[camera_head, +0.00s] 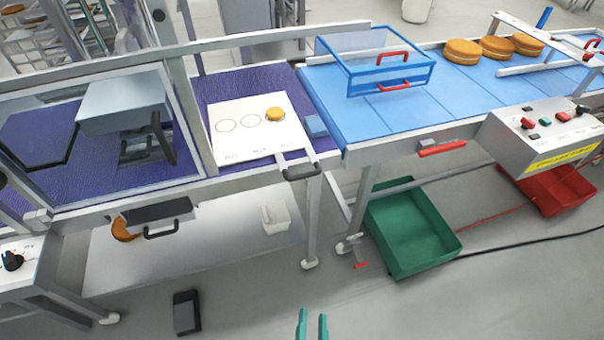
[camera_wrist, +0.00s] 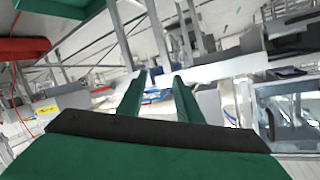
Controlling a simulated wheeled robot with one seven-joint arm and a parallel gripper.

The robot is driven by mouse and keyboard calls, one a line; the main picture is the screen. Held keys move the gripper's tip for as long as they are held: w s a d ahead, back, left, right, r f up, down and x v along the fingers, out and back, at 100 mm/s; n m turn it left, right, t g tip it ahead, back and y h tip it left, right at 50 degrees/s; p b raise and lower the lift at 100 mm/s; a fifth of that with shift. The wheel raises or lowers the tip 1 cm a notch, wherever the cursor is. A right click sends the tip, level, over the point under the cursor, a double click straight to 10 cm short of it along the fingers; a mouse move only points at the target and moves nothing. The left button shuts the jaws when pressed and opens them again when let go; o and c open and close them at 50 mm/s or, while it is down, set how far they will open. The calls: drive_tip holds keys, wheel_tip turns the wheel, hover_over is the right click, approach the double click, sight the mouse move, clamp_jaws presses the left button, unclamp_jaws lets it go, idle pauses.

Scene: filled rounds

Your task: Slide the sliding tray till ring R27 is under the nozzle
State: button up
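The white sliding tray (camera_head: 240,142) lies on the purple surface in the head view, right of the glass-fronted machine. It bears a row of ring marks; two empty rings show, and a round orange-brown cake (camera_head: 274,114) sits at the right end of the row. Labels along its front edge are too small to read, so I cannot tell which ring is R27. A dark handle (camera_head: 301,171) sticks out at its front right. The grey filling head (camera_head: 124,104) is behind the glass at left; its nozzle is not clearly visible. My gripper (camera_head: 312,325) is open and empty, low in front, apart from the tray; its green fingers show in the wrist view (camera_wrist: 158,90).
A blue conveyor (camera_head: 375,115) with a clear blue-framed guard (camera_head: 390,68) and several cakes is at right. A control box (camera_head: 545,135), green bin (camera_head: 408,228) and red bin (camera_head: 560,190) stand at the right. A dark box (camera_head: 186,312) lies on the floor; floor before the tray looks clear.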

drive_tip(key=w+d+r+m+y, duration=0.15)
drive_tip(key=w+m, duration=0.35)
drive_tip(key=w, duration=1)
drive_tip(key=m+y, duration=0.4)
approach(305, 177)
drive_tip(key=x, duration=1.1)
clamp_jaws()
